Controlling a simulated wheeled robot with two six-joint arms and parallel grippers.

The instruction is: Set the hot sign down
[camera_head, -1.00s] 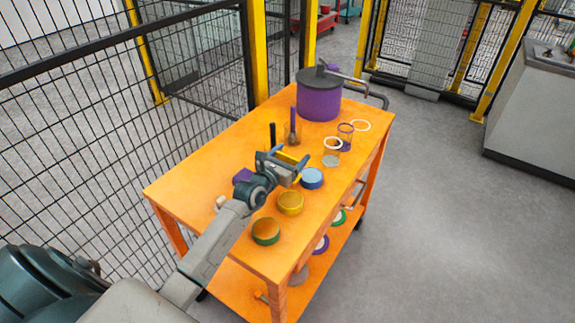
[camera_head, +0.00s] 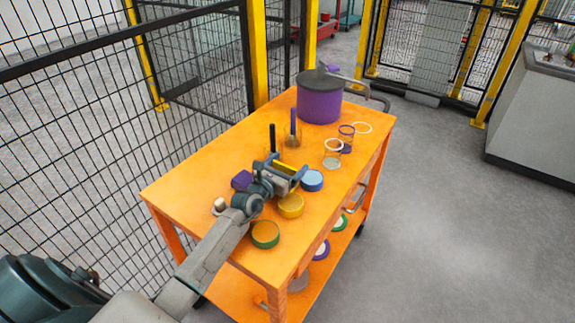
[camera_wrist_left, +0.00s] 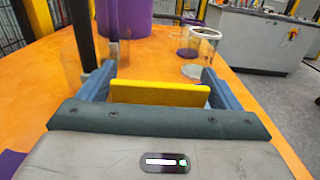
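The hot sign (camera_head: 287,168) is a small yellow plate over the orange table, near its middle. My left gripper (camera_head: 289,166) reaches in from the lower left and its two blue fingers are at the sign's two ends. In the left wrist view the yellow sign (camera_wrist_left: 160,93) spans the whole gap between the fingers, which appear to press on it. Its lower edge is hidden by the gripper body, so I cannot tell whether it touches the table. Any lettering on it is out of sight. My right gripper is not in view.
Black mesh fencing stands at left. The table's right edge strip is clear.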

